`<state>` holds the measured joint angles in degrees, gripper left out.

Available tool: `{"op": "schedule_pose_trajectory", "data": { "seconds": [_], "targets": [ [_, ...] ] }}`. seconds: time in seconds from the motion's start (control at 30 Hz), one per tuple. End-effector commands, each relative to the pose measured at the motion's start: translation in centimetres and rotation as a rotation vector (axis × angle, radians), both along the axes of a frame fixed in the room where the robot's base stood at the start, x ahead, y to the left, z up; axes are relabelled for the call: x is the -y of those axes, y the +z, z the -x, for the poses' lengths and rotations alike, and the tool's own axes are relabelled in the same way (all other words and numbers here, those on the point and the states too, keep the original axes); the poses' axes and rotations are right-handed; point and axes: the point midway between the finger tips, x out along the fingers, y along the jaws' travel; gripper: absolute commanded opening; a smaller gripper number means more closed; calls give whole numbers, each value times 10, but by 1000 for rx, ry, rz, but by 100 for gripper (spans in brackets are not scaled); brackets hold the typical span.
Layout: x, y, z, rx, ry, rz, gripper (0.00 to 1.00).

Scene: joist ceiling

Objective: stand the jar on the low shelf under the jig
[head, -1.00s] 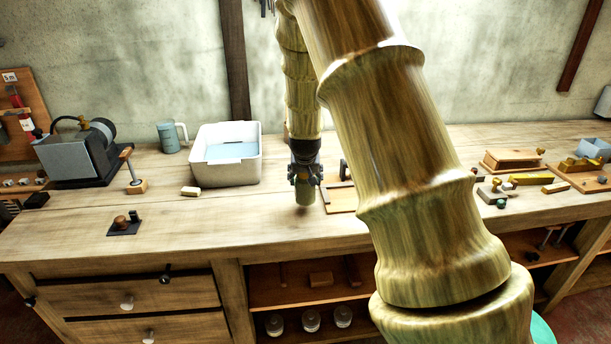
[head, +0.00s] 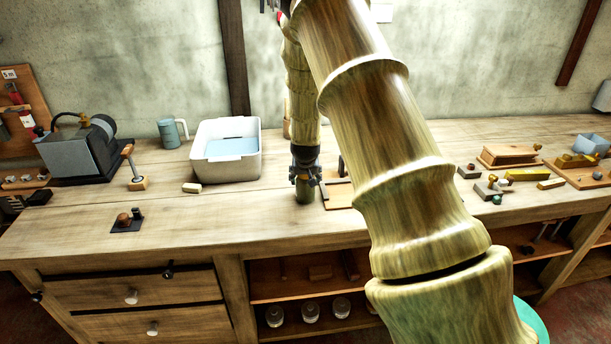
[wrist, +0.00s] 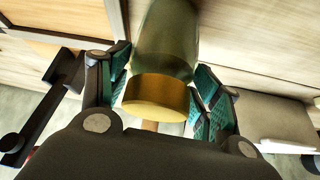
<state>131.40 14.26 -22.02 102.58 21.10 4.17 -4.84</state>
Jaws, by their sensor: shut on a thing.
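My gripper (head: 305,182) is shut on the jar (head: 305,194), low over the bench top. I cannot tell whether the jar's base touches the wood. In the wrist view the greenish jar (wrist: 166,45) with its gold lid (wrist: 156,97) sits between the green-padded fingers of my gripper (wrist: 163,92). The jig (head: 338,197), a wooden board with dark upright parts, lies just right of the jar, partly hidden by my arm. Below the bench top is an open bay with the low shelf (head: 290,293); my arm hides its right part.
Several wood blocks (head: 320,272) sit inside the bay, and glass jars (head: 310,312) stand below. Drawers (head: 135,290) fill the left front.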

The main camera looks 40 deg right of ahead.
Motion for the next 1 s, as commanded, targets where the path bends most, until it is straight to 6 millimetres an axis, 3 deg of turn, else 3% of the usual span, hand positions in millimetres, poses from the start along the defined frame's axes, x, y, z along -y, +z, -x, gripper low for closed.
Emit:
{"op": "schedule_pose_trajectory", "data": {
  "seconds": [0.2,0.23,0.33,0.67,1.0],
  "targets": [
    [0,-3,0,1,0,1,26],
    [0,-3,0,0,0,0,67],
    [0,-3,0,-1,0,-1,85],
    [0,-2,0,0,0,0,85],
    [-8,18,9,0,1,1,85]
  ]
}}
